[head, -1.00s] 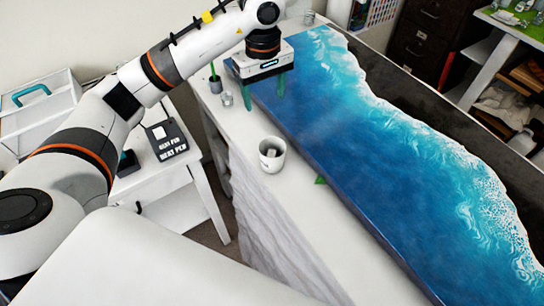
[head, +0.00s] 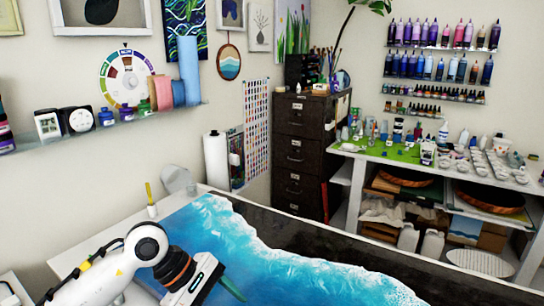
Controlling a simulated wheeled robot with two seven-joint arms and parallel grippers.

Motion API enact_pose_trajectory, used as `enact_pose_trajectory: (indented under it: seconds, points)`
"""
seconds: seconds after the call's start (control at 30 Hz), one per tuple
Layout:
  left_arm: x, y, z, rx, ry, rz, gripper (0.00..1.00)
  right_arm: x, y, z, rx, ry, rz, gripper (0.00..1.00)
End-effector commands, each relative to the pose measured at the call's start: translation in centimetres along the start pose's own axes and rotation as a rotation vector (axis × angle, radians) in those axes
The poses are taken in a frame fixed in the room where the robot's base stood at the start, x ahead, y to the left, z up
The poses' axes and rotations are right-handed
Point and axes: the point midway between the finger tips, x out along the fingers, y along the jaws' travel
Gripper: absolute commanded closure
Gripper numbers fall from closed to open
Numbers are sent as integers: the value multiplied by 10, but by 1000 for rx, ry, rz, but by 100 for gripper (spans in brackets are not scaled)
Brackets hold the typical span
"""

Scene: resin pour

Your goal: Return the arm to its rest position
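My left arm (head: 92,282) comes in from the lower left. Its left gripper (head: 226,291) hangs over the blue resin wave table top (head: 225,240) at the bottom of the head view. One teal finger shows at the far end of the gripper body, and the other is cut off or hidden by the frame's lower edge. Nothing is seen held. The finger sits out at the end of the body, as when the two stood apart earlier. My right gripper is not in view.
A dark filing cabinet (head: 300,150) stands behind the table. A white paper roll (head: 215,161) and a yellow-handled tool (head: 150,193) stand near the table's far left end. A side bench (head: 440,165) with cups and bottles is at the right. A wall shelf (head: 120,125) holds jars.

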Motion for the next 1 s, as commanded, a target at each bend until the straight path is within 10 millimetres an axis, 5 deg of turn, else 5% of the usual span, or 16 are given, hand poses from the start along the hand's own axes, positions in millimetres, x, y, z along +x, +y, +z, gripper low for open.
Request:
enact_pose_trajectory:
  seconds: [0.1,0.2,0.4,0.53,0.67,0.87,0.9,1.0]
  points:
    - [20,-9,-62,-134,335,-129,34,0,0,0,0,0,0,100]
    - [15,-20,-104,-294,616,-227,34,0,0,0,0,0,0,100]
    - [-30,-44,-140,-719,1164,-377,34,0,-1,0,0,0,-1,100]
    - [-64,-54,-121,-1057,1497,-450,34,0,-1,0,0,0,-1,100]
    - [-83,-53,-74,-1432,1802,-512,34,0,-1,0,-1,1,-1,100]
    - [-71,-15,21,-2075,2194,-611,34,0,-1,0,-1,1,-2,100]
    - [-62,0,39,2101,-2142,602,34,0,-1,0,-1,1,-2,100]
    - [-32,44,78,1945,-1804,537,34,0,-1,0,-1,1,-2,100]
